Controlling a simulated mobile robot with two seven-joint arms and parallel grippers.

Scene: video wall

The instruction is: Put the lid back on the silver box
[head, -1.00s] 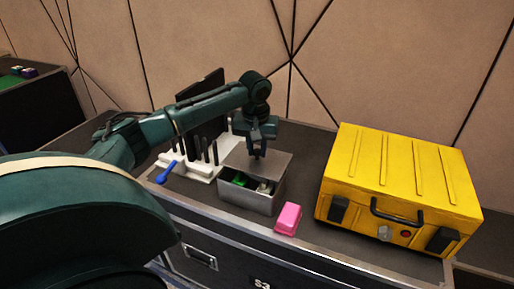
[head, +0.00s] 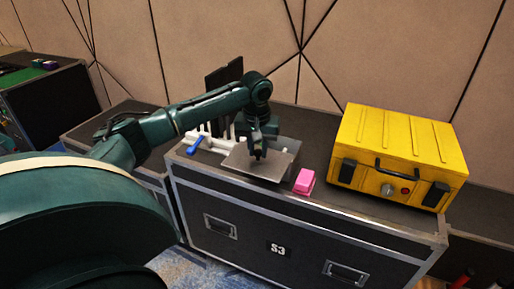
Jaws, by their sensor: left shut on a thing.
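The lid (head: 250,168) is a flat grey metal plate with a small grip at its middle. My left gripper (head: 258,155) points down and is shut on this grip, with the lid below it. The silver box is largely or wholly hidden behind and under the lid, and its contents do not show now. I cannot tell whether the lid touches the box or hangs above it. My right gripper is not in view.
A pink block (head: 304,181) lies right of the lid near the case's front edge. A yellow case (head: 400,150) stands farther right. A white rack (head: 218,143) and a blue item (head: 196,145) are to the left. The black case (head: 300,228) bears these things.

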